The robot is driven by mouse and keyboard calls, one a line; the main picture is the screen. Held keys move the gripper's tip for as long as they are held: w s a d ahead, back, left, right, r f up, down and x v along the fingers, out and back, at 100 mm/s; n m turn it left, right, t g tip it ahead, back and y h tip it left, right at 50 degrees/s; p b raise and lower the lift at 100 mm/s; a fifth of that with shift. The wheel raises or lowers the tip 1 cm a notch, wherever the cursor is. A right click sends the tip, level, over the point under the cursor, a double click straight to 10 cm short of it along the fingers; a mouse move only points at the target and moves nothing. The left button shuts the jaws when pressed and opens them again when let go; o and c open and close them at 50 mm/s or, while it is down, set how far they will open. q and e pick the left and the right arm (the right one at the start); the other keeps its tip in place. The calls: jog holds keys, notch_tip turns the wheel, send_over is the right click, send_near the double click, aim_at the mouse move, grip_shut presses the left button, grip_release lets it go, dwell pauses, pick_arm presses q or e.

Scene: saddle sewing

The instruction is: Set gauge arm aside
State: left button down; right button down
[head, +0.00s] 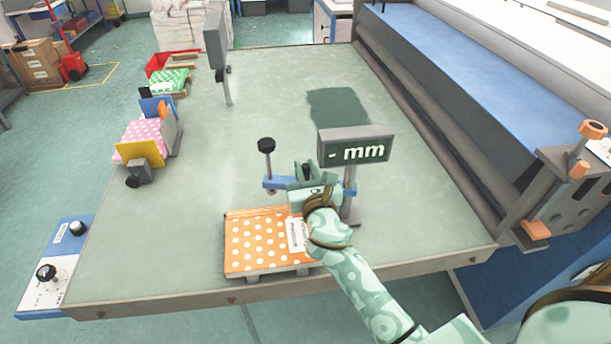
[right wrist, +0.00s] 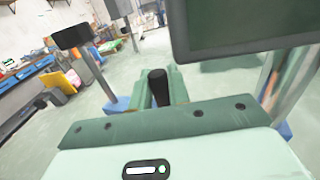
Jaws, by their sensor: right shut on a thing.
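The blue gauge arm (head: 274,183) lies crosswise above the table, next to an orange polka-dot booklet stack (head: 262,243). A post with a black knob (head: 266,145) rises at its left end. A grey display (head: 356,147) reading "- mm" stands on a post at its right. My right gripper (head: 309,174) is over the middle of the arm. In the right wrist view its fingers (right wrist: 158,86) are shut around a black upright handle (right wrist: 158,78). The gripper hides the arm's middle. My left gripper is not in view.
Pink (head: 144,135) and green (head: 170,80) dotted stacks stand along the table's left edge, with a red tray (head: 168,62) behind. A grey panel on a post (head: 216,45) stands at the back left. The table's middle (head: 220,140) is clear. A long machine bed borders the right.

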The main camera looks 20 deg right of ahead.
jog(key=shift+w+d, duration=0.35)
jog(key=shift+w, duration=0.1)
jog(key=shift+w+d+m+g+h+p, duration=0.3)
jog(key=shift+w+d+m+h, duration=0.5)
jog(key=shift+w+d+h, duration=0.55)
jog(key=shift+s+d, duration=0.1)
jog(key=shift+d, duration=0.05)
jog(key=c, duration=1.4)
grip_release()
jog(key=shift+s+d, duration=0.1)
jog(key=shift+d, duration=0.05)
